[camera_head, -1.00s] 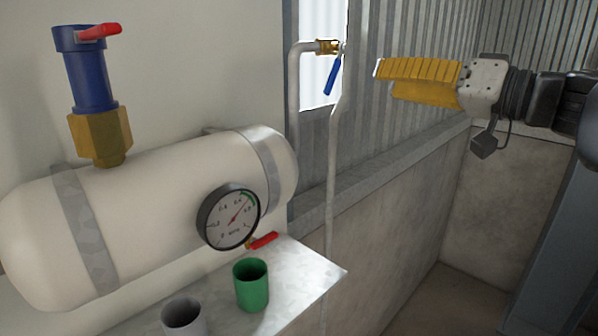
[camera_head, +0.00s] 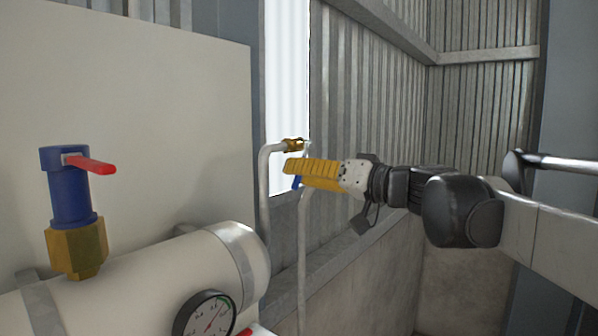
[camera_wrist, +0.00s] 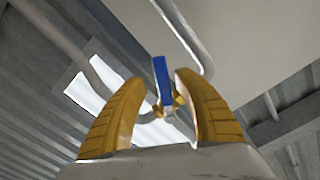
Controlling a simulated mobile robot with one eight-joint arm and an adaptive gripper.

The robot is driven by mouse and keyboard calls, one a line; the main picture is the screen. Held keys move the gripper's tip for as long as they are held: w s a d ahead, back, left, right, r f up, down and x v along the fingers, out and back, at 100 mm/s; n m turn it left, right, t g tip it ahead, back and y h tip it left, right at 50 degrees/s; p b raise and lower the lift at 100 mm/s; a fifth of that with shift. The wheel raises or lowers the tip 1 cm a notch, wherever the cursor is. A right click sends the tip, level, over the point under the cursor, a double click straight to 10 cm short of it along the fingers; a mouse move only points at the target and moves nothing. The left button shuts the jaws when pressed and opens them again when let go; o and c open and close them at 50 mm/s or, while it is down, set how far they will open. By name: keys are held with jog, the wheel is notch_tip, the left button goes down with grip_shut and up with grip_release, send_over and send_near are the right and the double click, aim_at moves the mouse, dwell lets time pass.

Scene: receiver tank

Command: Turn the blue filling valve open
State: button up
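The blue filling valve handle (camera_wrist: 162,78) sits between the two yellow fingers of my gripper (camera_wrist: 160,105) in the wrist view. The fingers are apart, with gaps on both sides of the handle; the right finger is nearer to it. In the head view my gripper (camera_head: 290,173) is at the valve and hides most of the blue handle (camera_head: 296,182), which hangs below the brass valve body (camera_head: 293,145). The brass body also shows behind the handle in the wrist view (camera_wrist: 178,100).
A grey pipe (camera_head: 266,215) leads to the valve, and a thinner pipe runs down below it. The white tank (camera_head: 160,285) carries a blue fitting with a red lever (camera_head: 92,164) and a pressure gauge (camera_head: 207,316). A corrugated wall stands close behind the valve.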

jog(key=shift+s+a, duration=0.25)
jog(key=shift+r, duration=0.1)
jog(key=c, duration=0.6)
grip_shut()
